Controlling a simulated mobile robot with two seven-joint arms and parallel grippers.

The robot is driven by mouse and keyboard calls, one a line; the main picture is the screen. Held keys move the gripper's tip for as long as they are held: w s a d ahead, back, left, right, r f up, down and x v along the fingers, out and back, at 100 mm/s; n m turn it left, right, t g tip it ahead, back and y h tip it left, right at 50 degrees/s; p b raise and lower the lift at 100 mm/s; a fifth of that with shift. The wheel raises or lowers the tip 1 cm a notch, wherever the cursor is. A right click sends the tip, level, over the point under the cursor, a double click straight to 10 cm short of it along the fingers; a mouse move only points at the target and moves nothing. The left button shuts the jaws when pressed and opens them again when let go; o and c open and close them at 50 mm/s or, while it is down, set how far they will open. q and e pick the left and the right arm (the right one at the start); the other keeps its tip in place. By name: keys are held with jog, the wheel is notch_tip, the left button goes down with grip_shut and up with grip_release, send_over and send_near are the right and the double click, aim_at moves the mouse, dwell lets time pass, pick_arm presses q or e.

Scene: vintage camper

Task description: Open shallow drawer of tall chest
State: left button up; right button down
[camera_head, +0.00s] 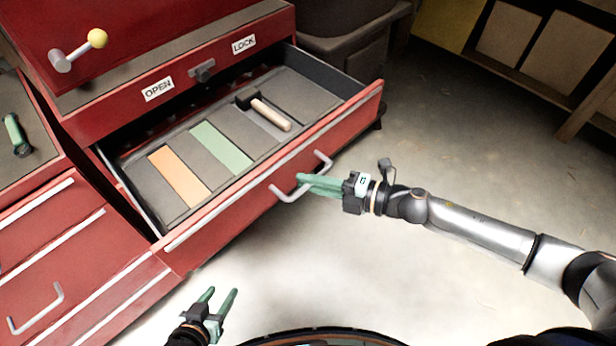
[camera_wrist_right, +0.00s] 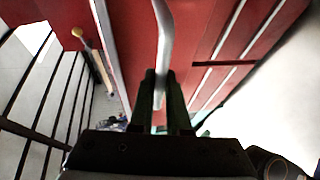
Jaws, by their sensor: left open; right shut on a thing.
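The red tall chest (camera_head: 110,75) fills the upper left of the head view, with its shallow drawer (camera_head: 225,228) pulled out. The drawer's grey inside shows an orange strip (camera_head: 179,178), a green strip (camera_head: 221,149) and a pale wooden-handled tool (camera_head: 270,114). My right gripper (camera_head: 302,183) is shut on the drawer's silver handle (camera_head: 283,195). In the right wrist view the handle (camera_wrist_right: 164,40) runs down between the fingers of my right gripper (camera_wrist_right: 160,85). My left gripper (camera_head: 221,292) is open and empty, low in the head view, apart from the chest.
A latch (camera_head: 203,71) sits between the OPEN and LOCK labels above the drawer. A lower red cabinet (camera_head: 50,270) with handles stands at left. A dark bin (camera_head: 345,45) and a shelf (camera_head: 530,40) stand behind. The floor (camera_head: 460,150) at right is clear.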

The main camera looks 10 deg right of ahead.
pick_arm(q)
jog(key=shift+s+d, duration=0.15)
jog(key=shift+s, duration=0.15)
pick_arm(e)
jog(key=shift+s+d, duration=0.3)
jog(key=shift+s, duration=0.15)
jog(key=c, duration=0.9)
grip_release()
pick_arm(q)
jog(key=shift+d, duration=0.15)
pick_arm(e)
jog(key=shift+d, duration=0.1)
pick_arm(q)
jog(key=shift+w+d+f+b, duration=0.1)
jog(key=shift+d+f+b, duration=0.1)
jog(key=shift+d+b, duration=0.15)
pick_arm(e)
jog(key=shift+v, duration=6.2)
pick_arm(q)
jog(key=shift+a, duration=0.1)
pick_arm(e)
jog(key=shift+r, duration=0.1)
